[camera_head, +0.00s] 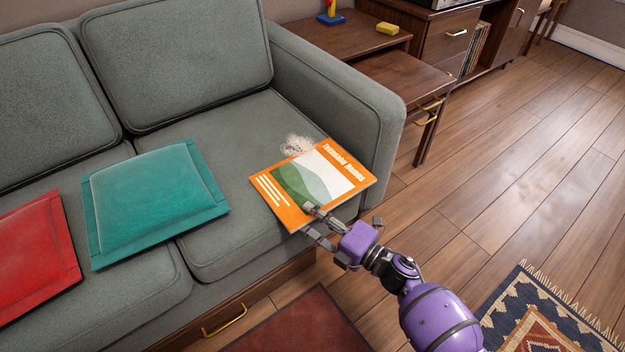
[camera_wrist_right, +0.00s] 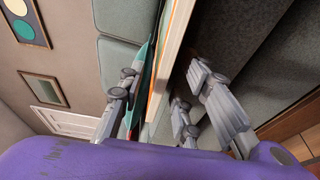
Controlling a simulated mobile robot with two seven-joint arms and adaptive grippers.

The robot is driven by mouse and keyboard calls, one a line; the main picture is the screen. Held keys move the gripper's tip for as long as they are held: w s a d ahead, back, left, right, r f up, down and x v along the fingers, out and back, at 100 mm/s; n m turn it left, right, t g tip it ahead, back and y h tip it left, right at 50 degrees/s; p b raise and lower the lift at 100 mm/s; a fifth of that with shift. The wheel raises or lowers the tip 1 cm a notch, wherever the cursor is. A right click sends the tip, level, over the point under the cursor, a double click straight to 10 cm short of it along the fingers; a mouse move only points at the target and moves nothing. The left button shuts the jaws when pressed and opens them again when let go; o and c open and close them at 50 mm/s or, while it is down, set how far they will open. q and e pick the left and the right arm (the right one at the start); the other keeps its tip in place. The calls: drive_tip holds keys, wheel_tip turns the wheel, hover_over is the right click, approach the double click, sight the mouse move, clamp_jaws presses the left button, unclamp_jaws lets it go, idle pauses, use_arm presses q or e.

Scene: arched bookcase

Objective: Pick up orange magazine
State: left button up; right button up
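The orange magazine (camera_head: 313,182), with a white and green cover, is at the right end of the grey sofa seat. Its near edge reaches out over the seat's front edge. My right gripper (camera_head: 318,226) is at this near edge, with one finger above the cover and another below it. In the right wrist view, the magazine (camera_wrist_right: 170,65) shows edge-on between the spread fingers of the right gripper (camera_wrist_right: 165,95), with gaps visible beside it. I cannot tell whether any finger touches it. My left gripper is out of view.
A teal cushion (camera_head: 155,200) and a red cushion (camera_head: 35,255) lie on the sofa to the left. A pale speckled patch (camera_head: 298,145) is behind the magazine. The sofa armrest (camera_head: 340,110) rises at right. Wooden floor (camera_head: 510,190) is open beyond it.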

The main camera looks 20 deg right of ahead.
drive_tip(key=shift+c, duration=0.5)
clamp_jaws()
